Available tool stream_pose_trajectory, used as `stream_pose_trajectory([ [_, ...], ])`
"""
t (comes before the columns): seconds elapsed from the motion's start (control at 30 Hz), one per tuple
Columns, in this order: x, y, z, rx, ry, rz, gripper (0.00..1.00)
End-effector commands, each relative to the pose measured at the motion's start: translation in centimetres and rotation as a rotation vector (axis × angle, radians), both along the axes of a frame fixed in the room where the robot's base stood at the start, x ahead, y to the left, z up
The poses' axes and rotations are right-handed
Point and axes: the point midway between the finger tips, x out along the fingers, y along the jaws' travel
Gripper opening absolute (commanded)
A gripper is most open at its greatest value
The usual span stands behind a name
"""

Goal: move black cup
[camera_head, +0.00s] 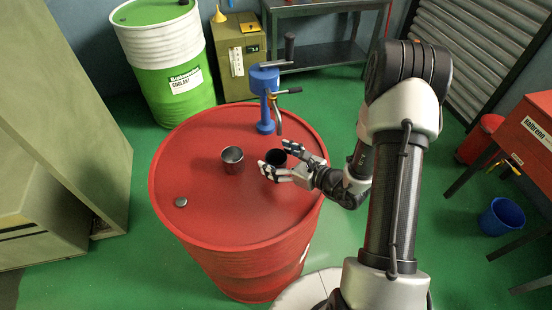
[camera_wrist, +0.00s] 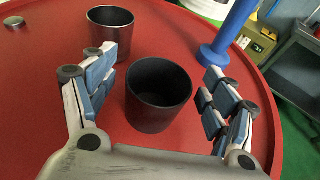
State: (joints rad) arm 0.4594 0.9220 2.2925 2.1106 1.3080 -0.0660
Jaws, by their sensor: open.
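The black cup (camera_head: 276,158) stands upright on top of the red drum (camera_head: 215,205). In the wrist view the black cup (camera_wrist: 158,98) sits between the two fingers of my gripper (camera_wrist: 160,88), with a gap on each side. My gripper (camera_head: 279,159) is open and holds nothing. In the head view its fingers reach around the cup from the right and partly hide it.
A metal cup (camera_head: 233,160) stands left of the black cup. A blue hand pump (camera_head: 265,98) rises from the drum's back edge. A small round cap (camera_head: 181,202) lies at the left. The drum's front top is clear. A green-and-white drum (camera_head: 168,70) stands behind.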

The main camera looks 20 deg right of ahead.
Motion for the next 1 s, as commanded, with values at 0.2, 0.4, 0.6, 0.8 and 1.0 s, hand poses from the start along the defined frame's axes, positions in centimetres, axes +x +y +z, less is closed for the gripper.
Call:
stream_pose_trajectory([
  [0.2, 0.58, 0.42, -0.22, 0.002, 0.001, -0.001, 0.78],
  [0.4, 0.57, 0.41, -0.21, 0.002, 0.001, -0.001, 0.78],
  [0.6, 0.56, 0.4, -0.21, 0.001, 0.001, 0.0, 0.65],
  [0.8, 0.55, 0.39, -0.21, 0.001, 0.001, 0.0, 0.52],
  [1.0, 0.55, 0.39, -0.21, 0.001, 0.001, 0.0, 0.39],
])
